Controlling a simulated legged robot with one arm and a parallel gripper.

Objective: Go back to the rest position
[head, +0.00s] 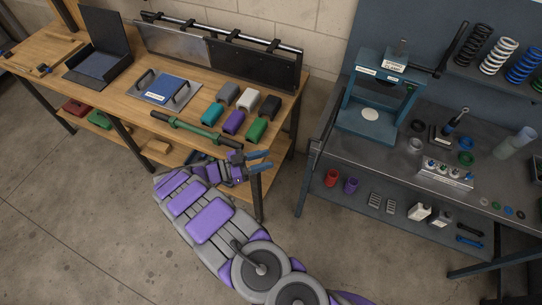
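My gripper (270,160) is in the middle of the head view, at the end of my purple and grey arm. Its two blue fingers point right and stand slightly apart, with nothing visible between them. It appears in front of the right front corner of the wooden bench (283,112), over a dark bench leg. The arm reaches up from the bottom of the view.
A green bar (195,134) lies along the wooden bench's front edge, near several coloured blocks and a blue plate with handles (166,88). The grey bench (400,150) at right carries a blue press (378,98) and small parts. The concrete floor (75,215) at left is clear.

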